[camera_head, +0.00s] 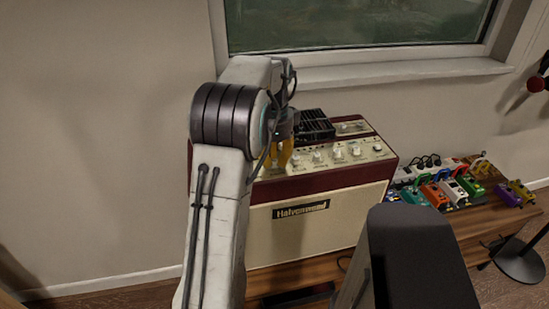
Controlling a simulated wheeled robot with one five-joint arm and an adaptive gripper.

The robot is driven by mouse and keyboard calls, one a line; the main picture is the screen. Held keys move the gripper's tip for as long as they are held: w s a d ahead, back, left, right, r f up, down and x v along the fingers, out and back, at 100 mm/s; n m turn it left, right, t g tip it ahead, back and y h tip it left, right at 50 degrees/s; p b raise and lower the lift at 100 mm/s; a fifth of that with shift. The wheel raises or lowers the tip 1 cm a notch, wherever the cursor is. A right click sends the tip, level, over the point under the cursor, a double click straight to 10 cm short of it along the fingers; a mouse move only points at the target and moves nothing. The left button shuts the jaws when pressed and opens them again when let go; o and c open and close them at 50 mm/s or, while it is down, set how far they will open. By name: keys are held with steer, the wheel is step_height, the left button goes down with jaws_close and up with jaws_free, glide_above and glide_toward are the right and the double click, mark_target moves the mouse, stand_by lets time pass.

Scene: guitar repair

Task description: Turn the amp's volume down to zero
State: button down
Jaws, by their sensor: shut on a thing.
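The amp (312,225) is a dark red and cream box with a label on its front and a sloped cream control panel along its top front. Several pale knobs (337,153) stand in a row on the panel; their lettering is too small to read. My gripper (284,155), with yellow fingers, points down at the left part of the panel. It is shut on an amp knob, which is largely hidden by the fingers and my arm. I cannot tell the knob's setting or whether it is the volume.
A black finned part (315,125) sits on the amp's top behind the knobs. The amp stands on a wooden bench (470,223). Several coloured pedals (436,194) stand to its right. A window (360,25) and wall are behind. A black stand (525,262) is at the far right.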

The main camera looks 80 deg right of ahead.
steer(key=n+p, duration=0.2)
steer(key=n, duration=0.2)
steer(key=shift+a, duration=0.1)
steer(key=n+p, duration=0.1)
steer(key=n, duration=0.3)
steer(key=n+p, duration=0.1)
steer(key=n, duration=0.3)
steer(key=shift+f, duration=0.1)
steer(key=shift+n+p, duration=0.45)
steer(key=shift+n, duration=1.75)
steer(key=shift+f+n, duration=0.1)
steer(key=shift+n, duration=0.2)
steer(key=c, duration=1.4)
jaws_free()
steer(key=shift+r, duration=0.2)
